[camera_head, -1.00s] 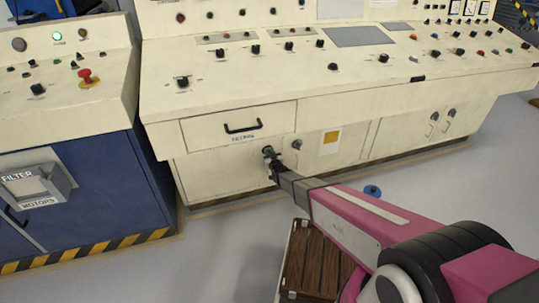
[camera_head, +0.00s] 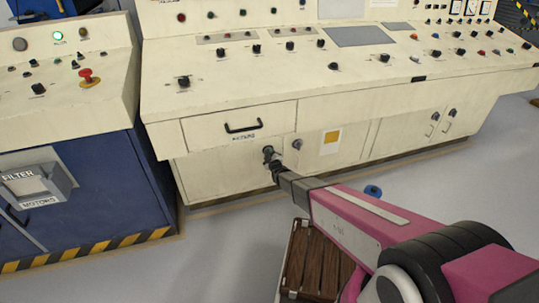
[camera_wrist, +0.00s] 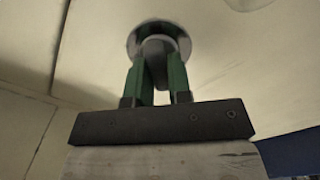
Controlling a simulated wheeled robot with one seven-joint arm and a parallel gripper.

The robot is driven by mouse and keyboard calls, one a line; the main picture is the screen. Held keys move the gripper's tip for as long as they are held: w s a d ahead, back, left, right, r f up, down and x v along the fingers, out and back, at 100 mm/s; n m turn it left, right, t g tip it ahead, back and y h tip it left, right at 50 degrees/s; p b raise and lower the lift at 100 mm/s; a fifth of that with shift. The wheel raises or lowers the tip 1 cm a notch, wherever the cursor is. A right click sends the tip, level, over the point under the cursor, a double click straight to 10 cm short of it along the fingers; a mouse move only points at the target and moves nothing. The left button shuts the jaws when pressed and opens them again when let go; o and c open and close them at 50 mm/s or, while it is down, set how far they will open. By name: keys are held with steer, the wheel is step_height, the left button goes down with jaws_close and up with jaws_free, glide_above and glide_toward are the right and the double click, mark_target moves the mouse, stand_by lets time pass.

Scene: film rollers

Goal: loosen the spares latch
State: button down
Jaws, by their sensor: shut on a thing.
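My gripper (camera_head: 270,160) reaches the lower front of the cream console, at the low door below the drawer. In the wrist view, its green fingers (camera_wrist: 157,65) stand on both sides of a dark knob and are shut on it. The knob sits in a round metal latch plate (camera_wrist: 157,27) on the cream door face. In the head view this latch is mostly hidden behind the gripper. No readable label shows that it is the spares latch. A second round latch (camera_head: 297,144) is just to the right, with nothing touching it.
A drawer with a black handle (camera_head: 243,127) is above the gripper. A blue cabinet (camera_head: 80,190) with a striped base stands at left.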

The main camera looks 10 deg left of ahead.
steer(key=n, duration=0.6)
steer(key=shift+a+f, duration=0.1)
steer(key=shift+f, duration=0.05)
steer(key=shift+s+n, duration=0.1)
steer(key=shift+n, duration=0.2)
steer(key=c, duration=1.1)
jaws_free()
steer(key=shift+s, duration=0.1)
steer(key=v, duration=1)
steer(key=shift+s, duration=0.25)
